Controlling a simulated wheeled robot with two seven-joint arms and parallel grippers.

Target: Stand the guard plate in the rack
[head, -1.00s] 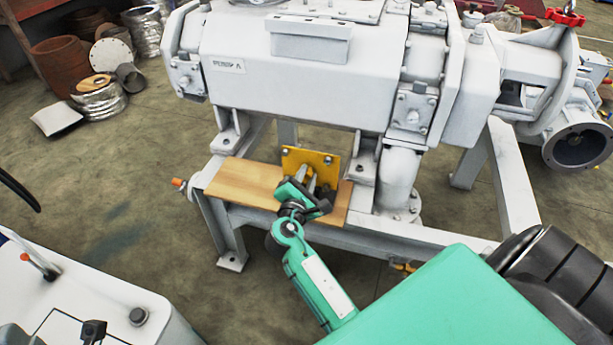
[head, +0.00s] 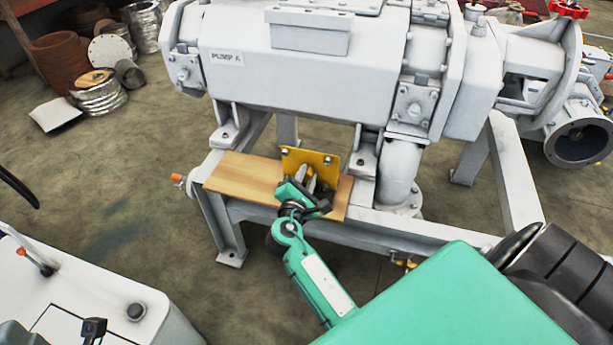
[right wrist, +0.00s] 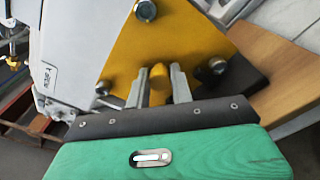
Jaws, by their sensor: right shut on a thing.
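The guard plate (head: 322,158) is a yellow plate with bolts at its corners. It stands upright, slightly tilted, over the wooden board (head: 240,178) in front of the pump. My right gripper (head: 314,183) is at its near face. In the right wrist view the two fingers (right wrist: 158,88) are shut on a yellow knob in the middle of the guard plate (right wrist: 185,40). A dark flat piece (right wrist: 247,77) shows behind the plate's edge on the board; I cannot tell whether it is the rack or whether the plate touches it. My left gripper is out of view.
The white pump (head: 300,80) stands close behind the plate on a grey frame (head: 228,225). The left part of the board is bare. A white console (head: 90,300) with a lever is at the lower left. Drums and rolls lie on the floor at the back left.

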